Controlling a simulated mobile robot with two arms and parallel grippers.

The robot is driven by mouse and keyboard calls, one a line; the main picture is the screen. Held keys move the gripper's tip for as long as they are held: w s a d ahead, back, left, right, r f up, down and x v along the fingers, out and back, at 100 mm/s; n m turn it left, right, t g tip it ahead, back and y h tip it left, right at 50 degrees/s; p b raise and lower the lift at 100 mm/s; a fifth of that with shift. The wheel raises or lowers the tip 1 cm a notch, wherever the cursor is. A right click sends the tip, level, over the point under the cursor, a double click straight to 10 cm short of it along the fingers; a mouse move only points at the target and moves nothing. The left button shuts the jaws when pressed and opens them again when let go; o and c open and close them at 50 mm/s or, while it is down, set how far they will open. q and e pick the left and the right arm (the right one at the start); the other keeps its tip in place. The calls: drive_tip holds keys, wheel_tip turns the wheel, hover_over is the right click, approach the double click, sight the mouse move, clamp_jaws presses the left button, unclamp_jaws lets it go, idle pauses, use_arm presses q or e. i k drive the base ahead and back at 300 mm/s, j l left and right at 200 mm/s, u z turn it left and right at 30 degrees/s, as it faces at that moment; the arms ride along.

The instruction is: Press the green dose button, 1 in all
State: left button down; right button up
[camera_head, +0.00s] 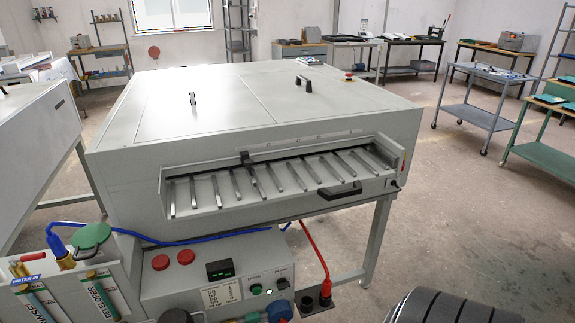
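The control box (150,286) stands at the front of the large grey plate processor (135,205). A small round green button (256,289) sits on the box's front, right of the number label, with a small label above it. It looks uncovered, and nothing touches it. A black knob or switch (281,283) is just to its right, and a small pale spot lies between the two. A dark display with green digits (219,269) is to its left.
A blue hose (190,241) runs over the box from the bottles (98,295) at the left. The slotted tray (195,195) juts out above.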

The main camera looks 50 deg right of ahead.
sight(256, 291)
drive_tip(key=z, duration=1.4)
